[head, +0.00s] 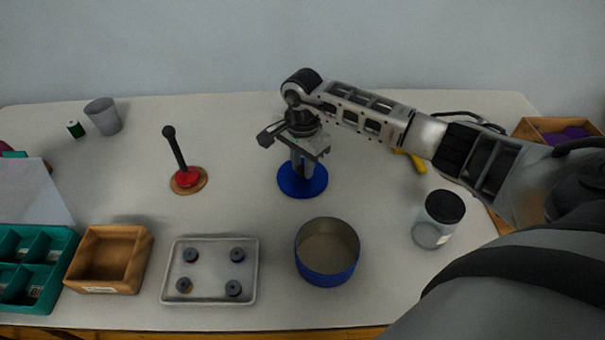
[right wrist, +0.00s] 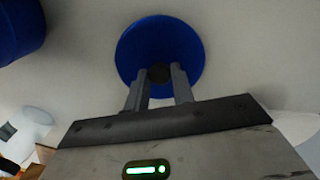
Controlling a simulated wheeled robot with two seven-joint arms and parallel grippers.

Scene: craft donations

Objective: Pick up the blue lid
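The blue lid (head: 302,186) is a round disc near the middle of the table, and a dark knob stands at its centre in the right wrist view (right wrist: 160,38). My right gripper (head: 303,174) points down over it from above. In the right wrist view, my two right fingers (right wrist: 159,76) are close together, one on each side of the knob, with no clear gap to it. I cannot tell whether the lid touches the table. The blue round tin (head: 327,274) stands open and empty in front of the lid. My left gripper is out of view.
A tray (head: 210,297) with several small dark pieces, a wooden box (head: 87,283) and a teal organizer (head: 62,268) line the front left. A red-based post (head: 186,178) stands left of the lid. A black-lidded jar (head: 428,234) stands right. The back middle is clear.

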